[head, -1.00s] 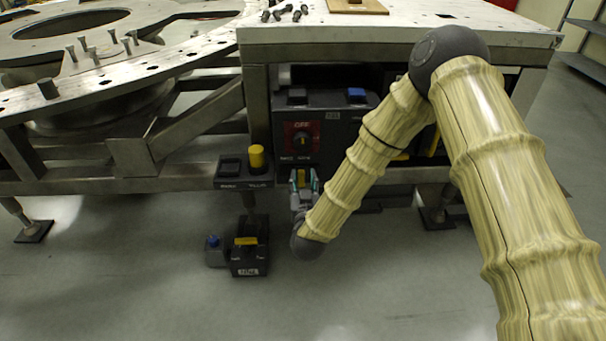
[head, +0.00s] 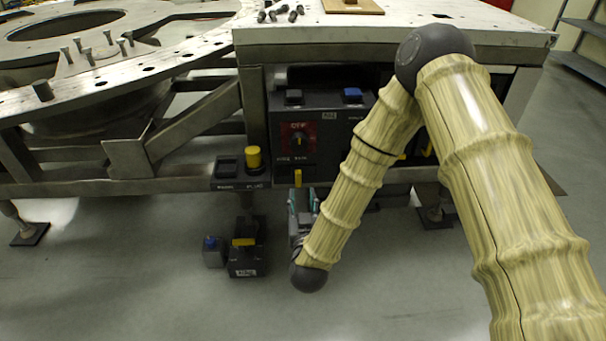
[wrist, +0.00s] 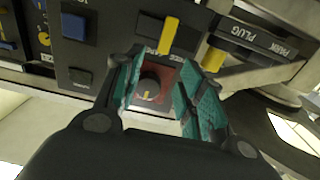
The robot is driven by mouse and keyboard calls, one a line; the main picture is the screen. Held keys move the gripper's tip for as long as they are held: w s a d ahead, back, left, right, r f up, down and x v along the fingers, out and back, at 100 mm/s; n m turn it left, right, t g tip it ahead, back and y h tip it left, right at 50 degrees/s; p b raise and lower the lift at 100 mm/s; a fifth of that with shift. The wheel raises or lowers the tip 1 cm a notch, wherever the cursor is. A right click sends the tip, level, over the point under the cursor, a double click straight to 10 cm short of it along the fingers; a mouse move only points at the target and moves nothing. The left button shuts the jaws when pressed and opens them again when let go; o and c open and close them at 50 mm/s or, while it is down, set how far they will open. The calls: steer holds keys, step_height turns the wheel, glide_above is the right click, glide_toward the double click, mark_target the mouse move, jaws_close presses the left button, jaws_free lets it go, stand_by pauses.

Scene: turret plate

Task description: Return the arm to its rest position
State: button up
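My gripper (head: 303,202) hangs in front of the lower part of the dark control panel (head: 340,125), at the end of my bent arm. In the wrist view my gripper (wrist: 160,92) has its two teal fingers apart with nothing held between them. The dark rotary knob on its red plate (wrist: 152,88) shows through the gap, some way beyond the fingers. A yellow lever (head: 298,178) stands just above the fingertips in the head view. The yellow lever also shows in the wrist view (wrist: 169,35), beyond the fingers and apart from them.
A yellow plug-like knob (head: 253,158) sits on a small ledge left of the panel. A black box with a yellow bar (head: 246,262) and a blue-buttoned box (head: 213,252) are below. The bench top (head: 430,28) overhangs the panel. Open floor lies in front.

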steer(key=s+d+f+g, duration=0.55)
steer(key=s+f, duration=0.25)
steer(key=f, duration=0.3)
steer(key=s+d+f+g, duration=0.4)
steer(key=s+d+f, duration=0.2)
steer(key=s+f, duration=0.3)
steer(key=s+d+f+g, duration=0.2)
steer(key=s+d+g, duration=0.15)
steer(key=s, duration=0.45)
steer(key=s+d+f+m+g+h, duration=0.1)
steer(key=s+d+f+g, duration=0.15)
steer(key=s+d, duration=0.4)
steer(key=s+d+f+g, duration=0.3)
steer(key=s, duration=0.6)
step_height(320, 180, up, 27)
steer(key=p, duration=2.6)
steer(key=shift+w+a+p, duration=0.3)
steer(key=shift+w+p, duration=0.05)
steer(key=shift+w, duration=0.05)
